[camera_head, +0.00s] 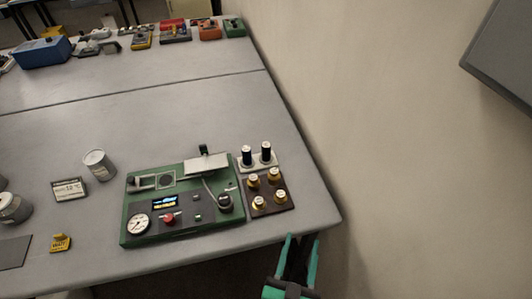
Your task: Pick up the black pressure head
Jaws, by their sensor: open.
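Two dark upright cylinders with pale tops, the left one (246,156) and the right one (266,153), stand on a small white base at the right of the green device. They look like the black heads, but at this size I cannot tell for certain. My gripper (302,239) has green fingers and is at the bottom, by the table's front right edge. It is open and empty, below and to the right of the cylinders and apart from them.
The green device (128,222) has a gauge, a red knob and a small screen. A brown block (267,206) with several brass fittings lies between my gripper and the cylinders. A grey can (99,165) stands to the left. The wall (370,150) bounds the table's right side.

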